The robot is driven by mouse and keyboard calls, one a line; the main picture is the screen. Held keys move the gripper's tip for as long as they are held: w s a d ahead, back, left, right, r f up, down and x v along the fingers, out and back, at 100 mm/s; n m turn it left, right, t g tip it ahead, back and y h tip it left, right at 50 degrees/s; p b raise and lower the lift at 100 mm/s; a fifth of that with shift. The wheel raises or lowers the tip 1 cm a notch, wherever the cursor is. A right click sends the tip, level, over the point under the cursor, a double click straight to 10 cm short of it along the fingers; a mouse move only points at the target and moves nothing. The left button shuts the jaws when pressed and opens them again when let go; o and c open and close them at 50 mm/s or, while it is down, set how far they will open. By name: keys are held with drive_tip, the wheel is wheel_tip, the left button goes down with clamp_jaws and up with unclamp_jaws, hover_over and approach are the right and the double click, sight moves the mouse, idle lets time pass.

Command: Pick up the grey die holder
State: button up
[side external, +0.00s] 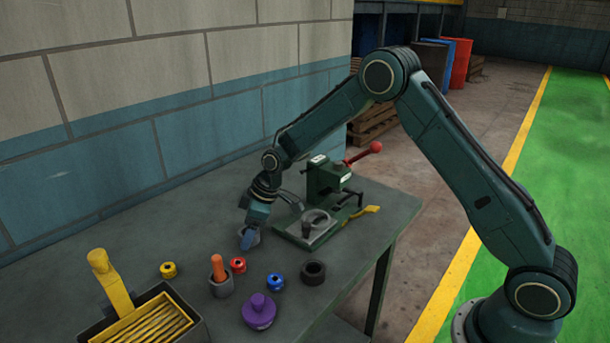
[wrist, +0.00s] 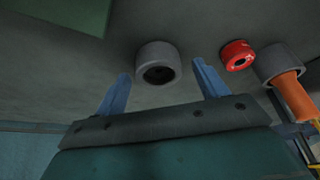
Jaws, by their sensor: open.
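The grey die holder (wrist: 158,62), a short round ring with a dark hole, lies on the table. In the wrist view it appears between and just beyond the two blue fingertips of my gripper (wrist: 161,71), with space on both sides. In the side view my gripper (side external: 247,238) points down at the die holder (side external: 257,237), and a blue finger hides part of it. My gripper is open and holds nothing.
A grey cup with an orange peg (side external: 220,285) and a red ring (side external: 238,265) are nearby. Yellow (side external: 168,270), blue (side external: 275,282) and black (side external: 313,272) rings and a purple knob (side external: 259,311) lie around. A green press (side external: 325,185) stands behind, right.

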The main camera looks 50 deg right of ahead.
drive_tip(key=c, duration=1.3)
drive_tip(key=shift+r, duration=0.15)
wheel_tip(320, 180, up, 20)
drive_tip(key=shift+f, duration=0.1)
idle(0.4)
